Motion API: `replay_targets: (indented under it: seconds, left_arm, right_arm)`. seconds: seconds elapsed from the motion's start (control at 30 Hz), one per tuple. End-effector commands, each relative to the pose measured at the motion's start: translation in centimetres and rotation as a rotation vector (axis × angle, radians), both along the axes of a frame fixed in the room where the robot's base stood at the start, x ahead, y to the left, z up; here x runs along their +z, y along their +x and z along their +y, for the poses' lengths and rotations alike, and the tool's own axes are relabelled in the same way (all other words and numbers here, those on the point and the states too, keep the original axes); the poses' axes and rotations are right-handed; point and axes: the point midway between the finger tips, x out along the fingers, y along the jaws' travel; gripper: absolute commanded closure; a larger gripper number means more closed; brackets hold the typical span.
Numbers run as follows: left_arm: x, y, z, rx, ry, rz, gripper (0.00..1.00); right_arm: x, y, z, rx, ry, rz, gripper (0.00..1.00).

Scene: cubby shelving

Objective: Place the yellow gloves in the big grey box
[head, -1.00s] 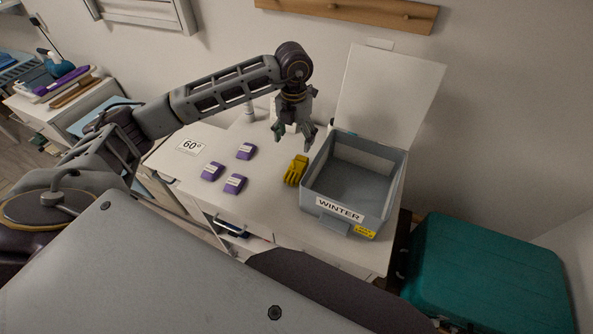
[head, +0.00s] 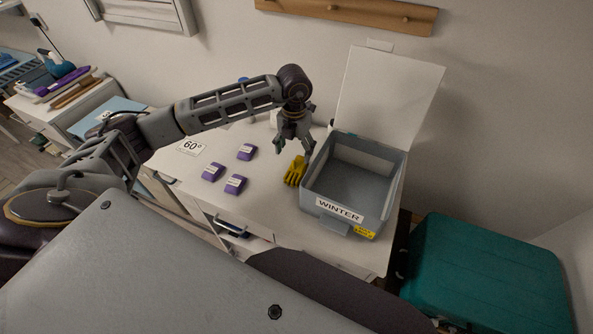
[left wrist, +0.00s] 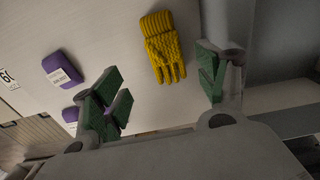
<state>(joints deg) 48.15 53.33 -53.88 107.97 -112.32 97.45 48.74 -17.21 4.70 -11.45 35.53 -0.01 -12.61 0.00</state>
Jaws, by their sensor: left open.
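The yellow gloves (head: 295,171) lie on the white cabinet top, just left of the big grey box. In the left wrist view the gloves (left wrist: 163,48) show knitted cuffs and fingers, between and beyond the open fingers. The big grey box (head: 323,204) has a "WINTER" label on its front and stands open and looks empty, with its pale lid raised at the back. My left gripper (head: 293,148) is open and empty, pointing down above the gloves; it also shows in the left wrist view (left wrist: 160,88). My right gripper is out of view.
Several purple labelled packets (head: 235,184) lie left of the gloves, near a "60°" card (head: 191,148). A teal case (head: 483,275) stands right of the cabinet. A wooden peg rail (head: 350,14) is on the wall behind. The box wall rises close beside the gloves.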

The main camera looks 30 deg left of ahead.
Motion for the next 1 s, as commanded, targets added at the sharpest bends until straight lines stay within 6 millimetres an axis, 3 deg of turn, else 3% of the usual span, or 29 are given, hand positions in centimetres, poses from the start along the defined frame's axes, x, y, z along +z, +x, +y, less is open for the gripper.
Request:
replay_targets:
  seconds: [0.3, 0.77, 1.0]
  left_arm:
    - [-3.5, 0.0, 0.0, 0.0, 0.0, 0.0, 0.27]
    - [-4.0, 0.0, -0.1, -0.001, 0.0, 0.0, 0.27]
    - [-5.5, 0.1, -0.5, -0.001, 0.0, 0.002, 0.27]
  right_arm:
    - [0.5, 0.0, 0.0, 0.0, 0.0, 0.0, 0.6]
    - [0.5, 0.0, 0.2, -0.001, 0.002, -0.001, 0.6]
    - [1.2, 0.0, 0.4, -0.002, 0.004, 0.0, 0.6]
